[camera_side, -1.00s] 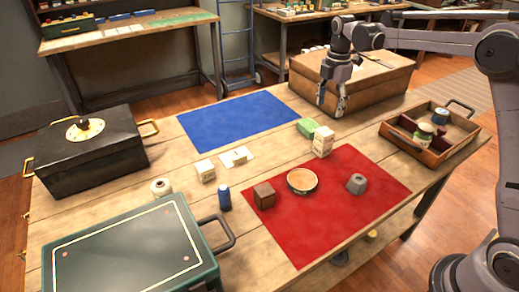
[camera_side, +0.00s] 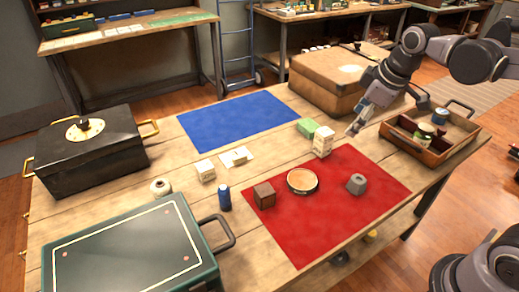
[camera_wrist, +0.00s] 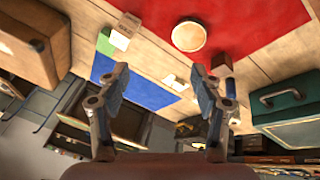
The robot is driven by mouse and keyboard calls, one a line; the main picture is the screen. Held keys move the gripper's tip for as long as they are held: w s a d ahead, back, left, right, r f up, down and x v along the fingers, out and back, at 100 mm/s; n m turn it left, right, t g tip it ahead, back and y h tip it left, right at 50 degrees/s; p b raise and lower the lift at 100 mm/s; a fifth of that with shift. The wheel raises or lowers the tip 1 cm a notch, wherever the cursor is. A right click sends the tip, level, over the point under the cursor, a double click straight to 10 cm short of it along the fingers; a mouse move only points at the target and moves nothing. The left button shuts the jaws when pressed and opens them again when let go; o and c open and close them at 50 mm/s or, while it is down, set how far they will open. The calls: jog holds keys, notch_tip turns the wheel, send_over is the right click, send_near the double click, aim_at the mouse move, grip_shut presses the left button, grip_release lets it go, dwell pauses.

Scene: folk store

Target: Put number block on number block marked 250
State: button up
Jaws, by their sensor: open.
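No number can be read on any block, so I cannot tell which is marked 250. Candidates are a small pale block (camera_side: 206,171) and a flat pale piece (camera_side: 236,157) on the bare wood between the mats, a brown cube (camera_side: 264,195) and a grey block (camera_side: 357,184) on the red mat, and a taller pale box (camera_side: 322,142) at that mat's back edge. My gripper (camera_side: 354,128) is open and empty, above the table right of the pale box. In the wrist view, its fingers (camera_wrist: 160,76) stand apart with nothing between them.
A round dish (camera_side: 302,181) lies on the red mat (camera_side: 330,225). A green block (camera_side: 307,127) stands behind the pale box. A wooden tray (camera_side: 450,147) with jars is at right, a brown case (camera_side: 325,85) behind. The blue mat (camera_side: 238,120) is clear.

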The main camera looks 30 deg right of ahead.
jog(key=s+a+f+m+t, duration=0.2)
jog(key=s+f+m, duration=0.3)
jog(key=s, duration=0.3)
jog(key=shift+s+a+m+t, duration=0.3)
jog(key=shift+s+m, duration=0.1)
jog(key=shift+m, duration=0.4)
